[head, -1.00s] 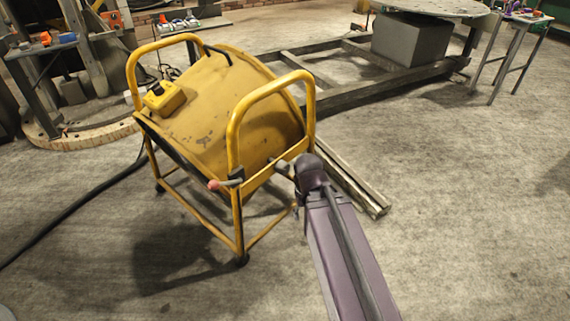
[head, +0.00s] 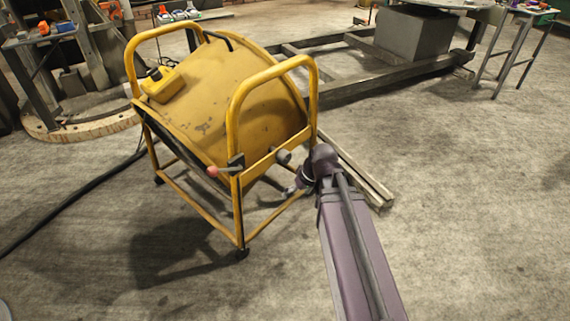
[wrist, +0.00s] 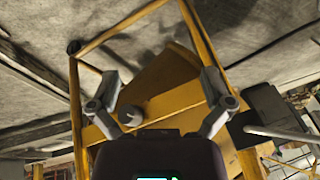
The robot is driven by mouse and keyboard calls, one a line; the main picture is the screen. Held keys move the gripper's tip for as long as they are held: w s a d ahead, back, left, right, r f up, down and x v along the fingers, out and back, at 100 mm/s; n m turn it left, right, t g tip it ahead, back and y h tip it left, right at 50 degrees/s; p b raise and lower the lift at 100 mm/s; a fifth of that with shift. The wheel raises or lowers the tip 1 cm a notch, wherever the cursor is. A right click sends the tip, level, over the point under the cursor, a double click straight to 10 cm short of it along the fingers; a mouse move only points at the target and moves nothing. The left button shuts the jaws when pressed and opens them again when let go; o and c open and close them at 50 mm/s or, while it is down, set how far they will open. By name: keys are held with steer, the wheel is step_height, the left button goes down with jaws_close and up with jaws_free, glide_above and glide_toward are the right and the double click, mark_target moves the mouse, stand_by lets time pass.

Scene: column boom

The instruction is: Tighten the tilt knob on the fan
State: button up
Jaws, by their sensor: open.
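The fan (head: 215,90) is a worn yellow drum tilted in a yellow tube frame. Its tilt knob, a small grey round knob (head: 283,156), sits on the frame's near right side bar. My gripper (head: 288,193) is just below and right of this knob, beside the frame, small and partly hidden by my wrist. In the wrist view my gripper (wrist: 160,82) is open with its fingers spread wide. The grey knob (wrist: 130,115) shows between the fingers, nearer the left one. I see no contact with it.
A red-tipped lever (head: 215,171) on a dark clamp sticks out by the frame's near corner post. Long beams (head: 360,180) lie on the floor behind my arm. A black cable runs along the floor at left. The floor at right is clear.

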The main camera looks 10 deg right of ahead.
steer(key=w+d+f+n+t+y+b, duration=0.2)
steer(key=w+t+y+b, duration=0.1)
steer(key=w+b, duration=0.3)
steer(key=n+t+y+b, duration=0.1)
steer(key=t+y+b, duration=0.15)
steer(key=t, duration=0.25)
glide_toward(288, 158)
steer(key=shift+s+d+r+h, duration=0.2)
steer(key=shift+s+r+h, duration=0.35)
steer(key=shift+s, duration=0.4)
steer(key=shift+w+a, duration=0.1)
steer(key=b+x, duration=0.2)
steer(key=x, duration=0.4)
steer(key=b+x, duration=0.3)
steer(key=x, duration=0.4)
steer(key=shift+w+a+r, duration=0.1)
steer(key=shift+w+r, duration=0.05)
steer(key=shift+w, duration=0.15)
steer(key=c, duration=1)
